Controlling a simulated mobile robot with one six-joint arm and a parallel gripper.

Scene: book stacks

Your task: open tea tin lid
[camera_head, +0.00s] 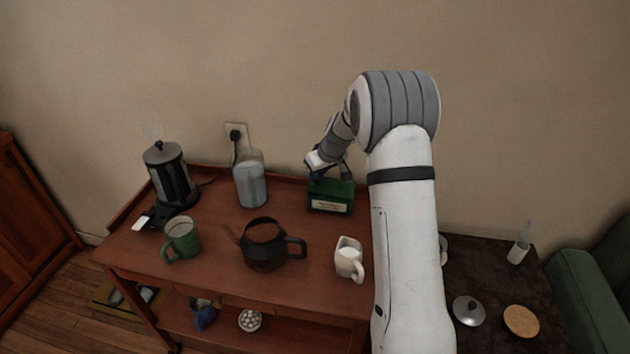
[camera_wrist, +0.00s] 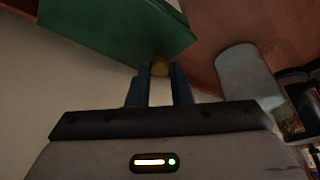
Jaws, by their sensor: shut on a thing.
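The green tea tin (camera_head: 331,204) with a pale label stands at the back right of the wooden table, against the wall. My gripper (camera_head: 328,177) is over its top, reaching down from the arm. In the wrist view, my two fingers (camera_wrist: 161,84) are closed on a small brass-coloured knob (camera_wrist: 160,66) at the edge of the green lid (camera_wrist: 115,25). The knob is partly hidden between the fingertips. In the head view, the gripper hides part of the tin's top, and I cannot tell whether the lid is raised.
A dark teapot (camera_head: 264,247), a white jug (camera_head: 349,261), a green mug (camera_head: 181,239) and a kettle (camera_head: 171,177) share the table (camera_head: 215,270). Bare wood lies before the tin.

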